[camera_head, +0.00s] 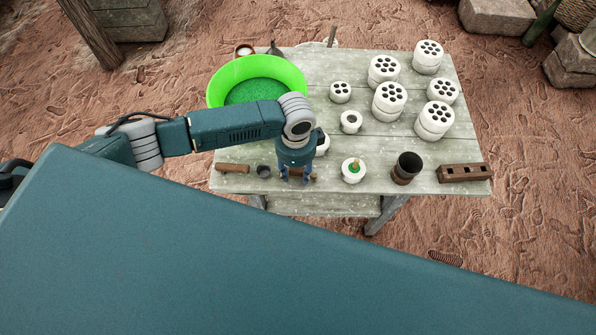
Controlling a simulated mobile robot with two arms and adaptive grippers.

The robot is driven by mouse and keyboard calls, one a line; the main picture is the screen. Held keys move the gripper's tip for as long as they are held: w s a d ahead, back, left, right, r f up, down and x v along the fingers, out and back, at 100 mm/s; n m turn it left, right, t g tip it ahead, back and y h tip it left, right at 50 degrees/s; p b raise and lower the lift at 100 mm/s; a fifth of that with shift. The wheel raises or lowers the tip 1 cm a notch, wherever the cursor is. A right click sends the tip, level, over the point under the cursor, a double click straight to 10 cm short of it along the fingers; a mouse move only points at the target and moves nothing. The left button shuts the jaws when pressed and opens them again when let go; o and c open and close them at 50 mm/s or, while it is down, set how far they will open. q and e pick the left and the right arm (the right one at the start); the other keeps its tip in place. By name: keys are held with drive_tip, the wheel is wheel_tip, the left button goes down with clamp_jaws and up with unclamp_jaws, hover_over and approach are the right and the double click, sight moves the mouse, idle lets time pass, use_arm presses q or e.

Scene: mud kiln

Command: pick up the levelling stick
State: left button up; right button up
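My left gripper (295,180) points down at the table's front edge, left of the middle. Its two fingers stand apart. A small brown piece (313,177) shows between and just right of the fingers; it may be a wooden stick, but the gripper hides most of it. I cannot tell whether the fingers touch it. A short brown wooden stick (233,168) lies near the table's front left corner, apart from the gripper. I cannot tell which brown piece is the levelling stick. My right gripper is not in view.
The wooden table (385,145) carries a bright green basin (291,71), a small dark cup (264,171), a white pot with a green top (353,170), a dark brown cup (406,168), a brown slotted block (464,172) and several white perforated cylinders (389,101).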

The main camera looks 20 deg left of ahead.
use_arm(q)
drive_tip(key=c, duration=0.6)
drive_tip(key=shift+c, duration=0.3)
